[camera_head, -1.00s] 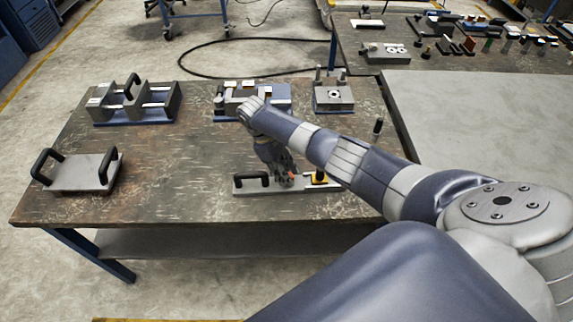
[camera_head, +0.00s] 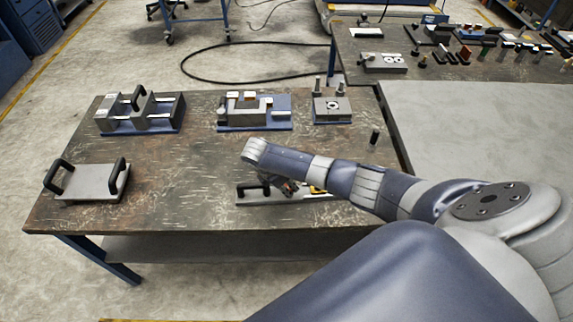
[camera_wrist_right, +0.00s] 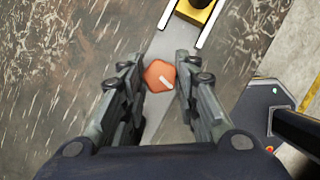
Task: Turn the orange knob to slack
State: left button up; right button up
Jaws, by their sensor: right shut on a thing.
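The orange knob (camera_wrist_right: 160,76) shows in the right wrist view as a faceted orange piece with a white pointer mark aimed toward the lower right. It sits on a grey plate (camera_wrist_right: 172,43), which also shows at the table's front in the head view (camera_head: 259,201). My right gripper (camera_wrist_right: 159,82) has its fingers on both sides of the knob and is shut on it. In the head view my right gripper (camera_head: 289,188) is low over the plate, and I cannot make out the knob there. My left gripper is not in view.
A black handle (camera_head: 253,189) stands on the plate left of my gripper, and a yellow block (camera_wrist_right: 196,9) lies beyond the knob. Metal fixtures (camera_head: 140,112) stand along the table's back. A grey handled plate (camera_head: 92,183) lies at the left. The table's middle-left is clear.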

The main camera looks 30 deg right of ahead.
jog(key=shift+n+t, duration=0.5)
jog(key=shift+n, duration=0.9)
jog(key=o, duration=1.1)
jog(key=shift+c, duration=0.2)
jog(key=v, duration=1.2)
jog(key=shift+s+d, duration=0.1)
jog(key=shift+s, duration=0.1)
